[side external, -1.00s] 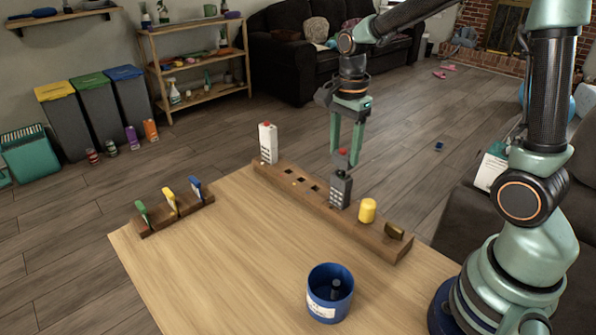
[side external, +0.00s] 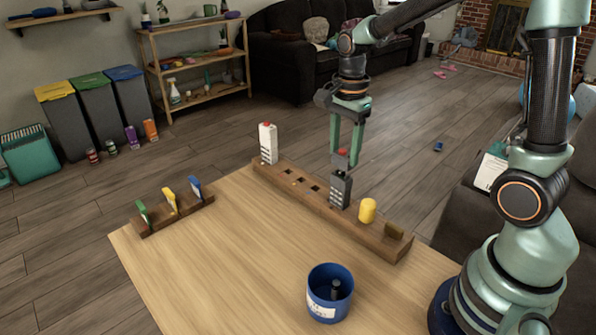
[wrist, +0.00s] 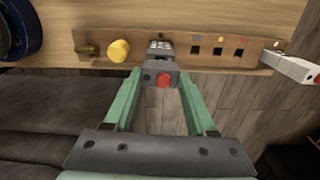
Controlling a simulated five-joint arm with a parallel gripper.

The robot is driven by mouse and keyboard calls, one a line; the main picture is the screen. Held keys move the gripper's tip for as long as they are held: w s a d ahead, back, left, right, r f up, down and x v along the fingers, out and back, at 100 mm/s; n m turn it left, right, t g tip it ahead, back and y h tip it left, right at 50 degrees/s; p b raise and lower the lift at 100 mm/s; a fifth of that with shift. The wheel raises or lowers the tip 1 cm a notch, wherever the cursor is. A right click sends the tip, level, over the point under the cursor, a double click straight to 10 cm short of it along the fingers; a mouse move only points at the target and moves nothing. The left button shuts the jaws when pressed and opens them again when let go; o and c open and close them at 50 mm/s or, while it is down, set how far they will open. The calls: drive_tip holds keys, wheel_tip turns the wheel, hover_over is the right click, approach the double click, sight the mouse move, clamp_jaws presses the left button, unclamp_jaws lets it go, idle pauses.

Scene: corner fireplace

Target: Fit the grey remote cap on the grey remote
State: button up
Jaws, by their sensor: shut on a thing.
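The grey remote (side external: 341,190) stands upright in a slot of the long wooden rack (side external: 292,184), with its keypad showing in the wrist view (wrist: 160,47). My gripper (side external: 345,158) is directly above it, pointing down. It is shut on the grey remote cap (side external: 341,163), a grey block with a red button, seen between the fingertips in the wrist view (wrist: 155,77). The cap is lined up with the top of the remote and looks in contact with it. I cannot tell whether it is fully seated.
A white remote (side external: 268,143) and a yellow cylinder (side external: 367,210) stand in the same rack, with empty slots between the two remotes. A blue pot (side external: 330,293) stands at the table's front. A small rack (side external: 176,214) holds coloured tags at left. The middle of the table is clear.

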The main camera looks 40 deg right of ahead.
drive_tip(key=shift+f, duration=1.3)
idle(0.6)
drive_tip(key=o, duration=1.3)
drive_tip(key=shift+c, duration=0.2)
wheel_tip(320, 180, up, 11)
drive_tip(key=shift+r, duration=0.1)
drive_tip(key=s+a+n+t, duration=0.5)
drive_tip(key=s+n, duration=0.3)
drive_tip(key=n, duration=1)
drive_tip(key=shift+s+n+t, duration=0.2)
drive_tip(key=shift+n+t, duration=0.1)
